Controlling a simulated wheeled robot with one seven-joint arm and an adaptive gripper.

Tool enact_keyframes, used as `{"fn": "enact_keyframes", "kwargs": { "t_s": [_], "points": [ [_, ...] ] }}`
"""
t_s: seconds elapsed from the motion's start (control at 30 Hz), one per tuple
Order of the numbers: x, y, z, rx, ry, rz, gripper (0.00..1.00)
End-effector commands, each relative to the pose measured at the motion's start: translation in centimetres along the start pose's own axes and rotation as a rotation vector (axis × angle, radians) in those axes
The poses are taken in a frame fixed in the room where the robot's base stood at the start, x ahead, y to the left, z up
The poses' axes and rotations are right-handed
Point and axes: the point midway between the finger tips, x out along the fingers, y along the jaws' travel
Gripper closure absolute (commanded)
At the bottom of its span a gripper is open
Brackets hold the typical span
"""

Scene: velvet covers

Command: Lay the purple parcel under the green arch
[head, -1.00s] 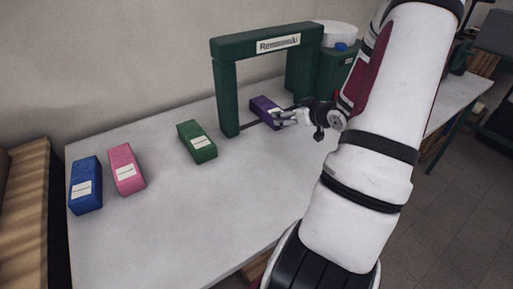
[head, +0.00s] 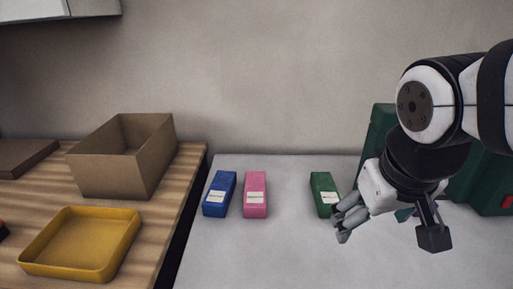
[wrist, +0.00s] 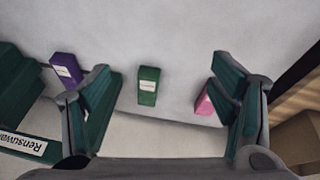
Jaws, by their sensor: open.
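The purple parcel (wrist: 66,68) lies on the table at the left of the wrist view, beside my left finger. I cannot tell whether the parcel lies fully under the beam. My gripper (head: 343,222) is open and empty, near the green parcel (head: 324,195). In the wrist view its fingers (wrist: 165,80) stand wide apart, with the green parcel (wrist: 148,86) seen between them.
The blue parcel (head: 219,194) and pink parcel (head: 255,194) stand left of the green one. A wooden bench at the left holds a cardboard box (head: 124,165) and a yellow tray (head: 82,243). The table's front is clear.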

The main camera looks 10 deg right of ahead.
Motion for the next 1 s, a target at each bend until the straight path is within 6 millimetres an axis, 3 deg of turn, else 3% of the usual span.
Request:
{"fn": "enact_keyframes", "kwargs": {
  "t_s": [0.1, 0.3, 0.67, 1.0],
  "points": [
    [-1.8, -3.0, 3.7, -0.043, -0.047, -0.094, 0.22],
    [-3.0, -4.9, 6.8, -0.079, -0.1, -0.166, 0.22],
    [-3.5, -4.8, 6.8, -0.079, -0.098, -0.169, 0.22],
    [-9.6, -3.8, 4.8, -0.075, 0.008, -0.162, 0.22]
  ]
}}
